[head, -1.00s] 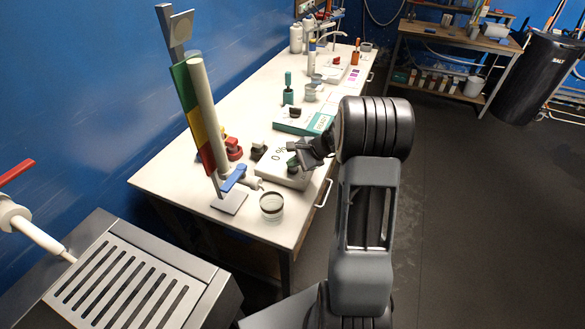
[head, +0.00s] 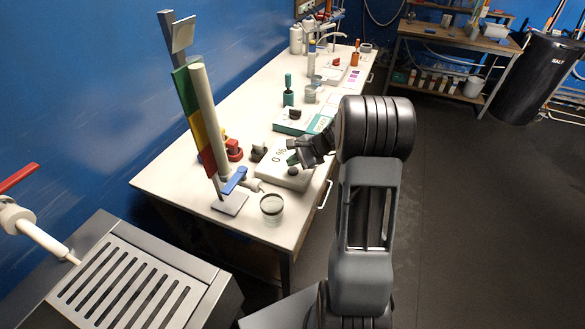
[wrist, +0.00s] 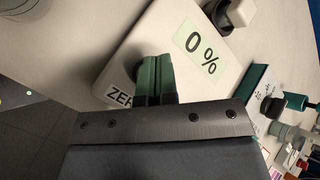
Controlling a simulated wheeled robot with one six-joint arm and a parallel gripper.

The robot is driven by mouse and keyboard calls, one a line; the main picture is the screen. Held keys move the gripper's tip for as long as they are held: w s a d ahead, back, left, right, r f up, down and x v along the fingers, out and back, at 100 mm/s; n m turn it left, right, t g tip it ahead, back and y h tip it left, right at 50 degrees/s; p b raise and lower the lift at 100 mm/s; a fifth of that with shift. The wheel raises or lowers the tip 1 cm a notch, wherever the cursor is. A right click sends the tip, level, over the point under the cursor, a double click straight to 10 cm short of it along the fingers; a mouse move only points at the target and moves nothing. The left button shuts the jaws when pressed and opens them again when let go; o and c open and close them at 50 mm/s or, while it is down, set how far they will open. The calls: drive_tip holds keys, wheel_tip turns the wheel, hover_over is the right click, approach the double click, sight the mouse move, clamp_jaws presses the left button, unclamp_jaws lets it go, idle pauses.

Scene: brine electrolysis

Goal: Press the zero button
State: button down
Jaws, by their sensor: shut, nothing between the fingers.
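The white box (head: 285,181) with the "0 %" display stands on the bench. In the wrist view, the box (wrist: 145,45) fills the middle, with its pale green "0 %" display (wrist: 203,45) and a partly covered "ZER" label (wrist: 119,97). A small dark round spot (head: 294,172) on the box top, seen in the head view, looks like the button. My gripper (head: 293,160) is over the box, its green fingers shut and empty. In the wrist view the fingers (wrist: 152,60) lie beside the label. The button cannot be made out there, and I cannot tell whether they touch it.
A glass dish (head: 271,206) and a blue-handled valve (head: 234,180) are left of the box. A teal-edged box (head: 300,124) lies farther back. The floor right of the bench is clear.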

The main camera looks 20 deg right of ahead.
sight(293, 170)
drive_tip(key=shift+r+p, duration=1.8)
drive_tip(key=shift+r, duration=0.7)
